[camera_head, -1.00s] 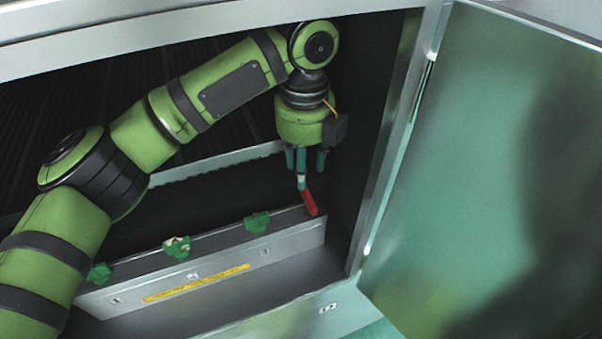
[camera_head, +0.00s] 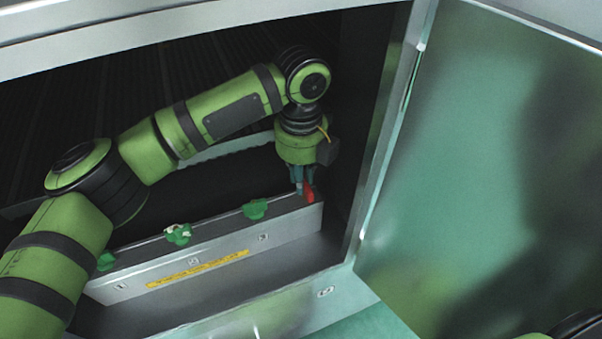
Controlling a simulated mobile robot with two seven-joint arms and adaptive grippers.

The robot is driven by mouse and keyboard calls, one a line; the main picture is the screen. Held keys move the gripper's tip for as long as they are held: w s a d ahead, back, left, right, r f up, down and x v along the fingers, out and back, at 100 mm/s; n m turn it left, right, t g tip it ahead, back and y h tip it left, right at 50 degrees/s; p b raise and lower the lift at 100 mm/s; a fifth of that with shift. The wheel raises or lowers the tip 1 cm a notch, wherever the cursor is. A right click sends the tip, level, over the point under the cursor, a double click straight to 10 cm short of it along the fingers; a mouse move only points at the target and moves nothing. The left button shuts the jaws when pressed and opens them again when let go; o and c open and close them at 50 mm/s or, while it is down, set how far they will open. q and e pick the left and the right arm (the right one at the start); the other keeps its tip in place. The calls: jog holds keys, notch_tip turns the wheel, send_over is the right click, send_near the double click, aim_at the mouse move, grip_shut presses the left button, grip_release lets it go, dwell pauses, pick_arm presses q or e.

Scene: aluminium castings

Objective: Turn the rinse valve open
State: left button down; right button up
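The rinse valve appears to be the small red lever (camera_head: 309,193) at the right end of the metal panel inside the cabinet. My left gripper (camera_head: 303,186) points straight down at it from above. Its dark teal fingers reach down to the lever and overlap it in the picture. The view is too small to tell whether they are closed on it or only beside it. The lever's upper part is partly hidden by the fingers. My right gripper is out of view.
Several green fittings (camera_head: 178,234) sit along the top edge of the metal panel (camera_head: 130,285), which carries a yellow label strip (camera_head: 198,269). The cabinet's right side wall is close to my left gripper. An open door (camera_head: 480,150) stands at the right.

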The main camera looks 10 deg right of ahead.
pick_arm(q)
jog(key=shift+r+p, duration=0.1)
jog(key=shift+p, duration=0.2)
jog(key=shift+a+n+p, duration=0.1)
jog(key=shift+n+p, duration=0.5)
jog(key=n+p, duration=0.3)
jog(key=p, duration=0.1)
jog(key=n+p, duration=0.4)
jog(key=s+n+p, duration=0.1)
jog(key=n+p, duration=0.3)
jog(key=p, duration=0.1)
jog(key=shift+a+r, duration=0.15)
jog(key=shift+a, duration=0.05)
jog(key=n+p, duration=0.1)
jog(key=n, duration=0.1)
jog(key=shift+s+n+p, duration=0.15)
jog(key=shift+n+p, duration=0.2)
jog(key=shift+n, duration=0.05)
jog(key=shift+s+f+n+p, duration=0.15)
jog(key=shift+n+p, duration=0.1)
jog(key=shift+n, duration=0.5)
jog(key=shift+w+f+n+p, duration=0.1)
jog(key=shift+n+p, duration=0.15)
jog(key=shift+n, duration=0.5)
jog(key=shift+d, duration=0.1)
jog(key=c, duration=1.1)
grip_release()
jog(key=shift+c, duration=0.2)
